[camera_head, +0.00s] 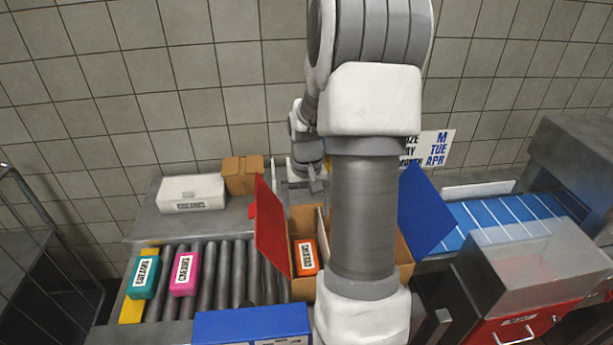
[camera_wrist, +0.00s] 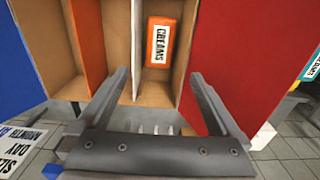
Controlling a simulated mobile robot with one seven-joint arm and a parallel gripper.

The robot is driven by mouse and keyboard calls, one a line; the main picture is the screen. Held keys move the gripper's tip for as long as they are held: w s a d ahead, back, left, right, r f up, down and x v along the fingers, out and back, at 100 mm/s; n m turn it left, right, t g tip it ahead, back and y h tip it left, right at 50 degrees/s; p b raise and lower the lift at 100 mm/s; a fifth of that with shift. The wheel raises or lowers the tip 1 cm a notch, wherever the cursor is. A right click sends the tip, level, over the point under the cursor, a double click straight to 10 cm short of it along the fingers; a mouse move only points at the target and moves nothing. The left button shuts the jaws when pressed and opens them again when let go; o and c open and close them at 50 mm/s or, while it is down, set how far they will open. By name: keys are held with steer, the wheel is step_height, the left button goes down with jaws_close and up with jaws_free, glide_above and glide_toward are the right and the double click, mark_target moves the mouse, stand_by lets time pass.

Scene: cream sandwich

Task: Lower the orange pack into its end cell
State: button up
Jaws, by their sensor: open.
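The orange pack (camera_head: 306,258) lies in the cell of the cardboard carton (camera_head: 302,288) beside the red flap (camera_head: 270,228), its CREAMS label facing up. In the wrist view, the orange pack (camera_wrist: 179,42) sits inside that cell between a pale divider and the carton's outer wall, apart from the fingers. My gripper (camera_head: 305,184) is above the carton's far side. In the wrist view, my gripper (camera_wrist: 161,84) has its fingers spread wide with nothing between them. My arm hides the carton's middle in the head view.
A teal pack (camera_head: 145,277) and a pink pack (camera_head: 184,273) lie on the roller conveyor (camera_head: 232,280) at left. A blue flap (camera_head: 425,208) stands open on the carton's right. A white box (camera_head: 190,192) and small brown box (camera_head: 242,175) stand behind.

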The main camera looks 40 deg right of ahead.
step_height(320, 180, up, 22)
steer(key=p, duration=0.7)
steer(key=shift+r, duration=0.15)
stand_by(0.4)
steer(key=shift+a, duration=0.1)
stand_by(0.7)
